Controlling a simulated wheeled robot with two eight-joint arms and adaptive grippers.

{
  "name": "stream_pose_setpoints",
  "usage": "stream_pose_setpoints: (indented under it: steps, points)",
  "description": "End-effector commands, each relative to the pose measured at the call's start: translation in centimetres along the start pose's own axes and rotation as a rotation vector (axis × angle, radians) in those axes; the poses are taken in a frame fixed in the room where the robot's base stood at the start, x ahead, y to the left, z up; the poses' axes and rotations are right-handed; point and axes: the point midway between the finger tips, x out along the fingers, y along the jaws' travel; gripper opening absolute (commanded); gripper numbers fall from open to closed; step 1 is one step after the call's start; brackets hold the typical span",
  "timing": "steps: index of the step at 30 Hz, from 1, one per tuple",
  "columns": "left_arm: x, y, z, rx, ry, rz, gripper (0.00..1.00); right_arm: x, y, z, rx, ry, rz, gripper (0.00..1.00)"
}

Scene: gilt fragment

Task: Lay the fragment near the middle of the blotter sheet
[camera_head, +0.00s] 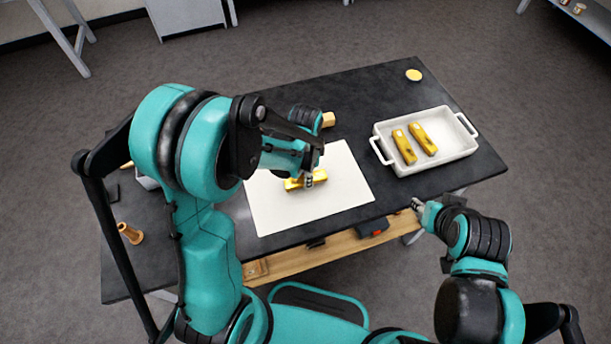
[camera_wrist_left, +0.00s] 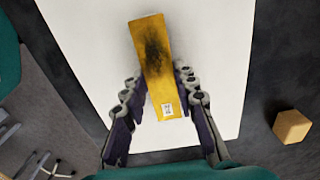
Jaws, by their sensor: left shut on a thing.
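The gilt fragment (camera_head: 293,184) is a golden yellow bar, over the middle of the white blotter sheet (camera_head: 345,190) in the head view. My left gripper (camera_head: 308,181) is shut on it. In the left wrist view the fragment (camera_wrist_left: 155,65) lies between the fingers (camera_wrist_left: 160,105), with a dark smudge and a small white label. The blotter sheet (camera_wrist_left: 85,50) fills the background behind it. I cannot tell whether the fragment touches the sheet. My right gripper (camera_head: 418,206) is near the table's front edge, away from the sheet; its fingers are too small to read.
A white tray (camera_head: 440,165) with two similar golden pieces (camera_head: 404,147) stands right of the sheet. A yellow disc (camera_head: 413,75) lies at the back of the dark table (camera_head: 360,95). A tan block (camera_head: 328,119) is behind the sheet. A brown spool-shaped piece (camera_head: 130,234) stands at left.

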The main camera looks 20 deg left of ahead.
Motion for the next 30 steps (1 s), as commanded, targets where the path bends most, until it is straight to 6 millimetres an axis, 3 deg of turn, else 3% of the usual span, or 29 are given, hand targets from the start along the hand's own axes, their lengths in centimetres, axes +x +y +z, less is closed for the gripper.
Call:
stream_pose_setpoints:
  steps: [3, 4, 6, 17, 20, 30]
  points:
    - [0.5, 0.0, 0.0, 0.0, 0.0, 0.0, 0.0, 0.4, 0.0, 0.3, 0.0, 0.0, 0.0, 0.4]
    - [0.3, 0.0, 0.0, 0.0, 0.0, 0.0, 0.36, 0.3, 0.0, 0.2, 0.0, 0.0, 0.0, 0.4]
    - [0.3, 0.0, 0.0, 0.0, 0.0, 0.0, 0.49, 0.2, 0.0, 0.2, 0.0, 0.0, 0.0, 0.4]
    - [-0.1, 0.0, 0.0, 0.0, 0.0, 0.0, 0.49, -0.1, 0.0, -0.1, 0.0, 0.0, 0.0, 0.4]
    - [-1.5, 0.0, 0.0, 0.0, 0.0, 0.0, 0.49, -0.5, 0.0, -0.3, 0.0, 0.0, 0.0, 0.4]
    - [-8.9, 0.0, 0.0, 0.0, 0.0, 0.0, 0.49, -2.4, 0.0, -1.7, 0.0, 0.0, 0.0, 0.4]
